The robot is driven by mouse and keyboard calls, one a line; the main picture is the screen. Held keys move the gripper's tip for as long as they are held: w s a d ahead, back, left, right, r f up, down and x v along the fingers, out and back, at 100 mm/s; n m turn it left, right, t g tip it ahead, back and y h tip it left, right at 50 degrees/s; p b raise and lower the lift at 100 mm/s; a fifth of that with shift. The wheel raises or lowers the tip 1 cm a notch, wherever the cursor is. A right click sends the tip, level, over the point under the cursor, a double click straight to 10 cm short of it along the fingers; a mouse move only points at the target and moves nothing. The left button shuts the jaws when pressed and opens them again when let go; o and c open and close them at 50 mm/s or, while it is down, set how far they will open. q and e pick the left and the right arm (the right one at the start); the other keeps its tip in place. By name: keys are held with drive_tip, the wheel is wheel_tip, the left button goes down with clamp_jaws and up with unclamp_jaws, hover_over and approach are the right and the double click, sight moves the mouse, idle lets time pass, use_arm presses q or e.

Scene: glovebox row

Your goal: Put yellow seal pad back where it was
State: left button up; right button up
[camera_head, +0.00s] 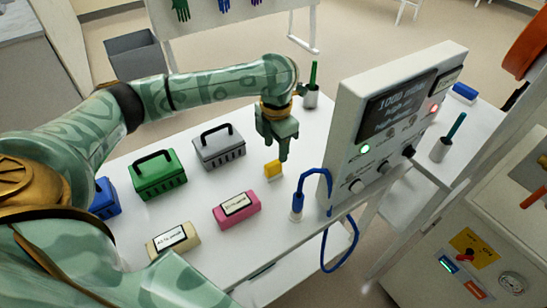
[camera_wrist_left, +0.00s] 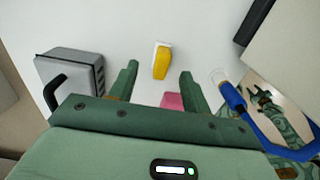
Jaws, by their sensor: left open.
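The yellow seal pad (camera_head: 273,168) is a small yellow block with a pale part, on the white table. It also shows in the left wrist view (camera_wrist_left: 161,63), just beyond the fingertips and between their lines. My left gripper (camera_head: 283,150) points down above and beside the pad, with its fingers apart and nothing between them. The left wrist view shows both green fingers (camera_wrist_left: 157,75) spread. Whether the fingers touch the pad cannot be told, but a gap shows in the wrist view. My right gripper is not seen.
On the white table (camera_head: 285,230) stand a grey case (camera_head: 218,150), a green case (camera_head: 160,178), a pink block (camera_head: 237,211) and a beige block (camera_head: 173,241). A blue-cabled probe (camera_head: 297,205) and a large display unit (camera_head: 392,125) stand to the right.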

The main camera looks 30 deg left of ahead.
sight(276, 160)
use_arm(q)
wheel_tip(276, 160, up, 9)
drive_tip(key=p, duration=0.2)
drive_tip(key=shift+f+p, duration=0.2)
drive_tip(key=shift+p, duration=0.15)
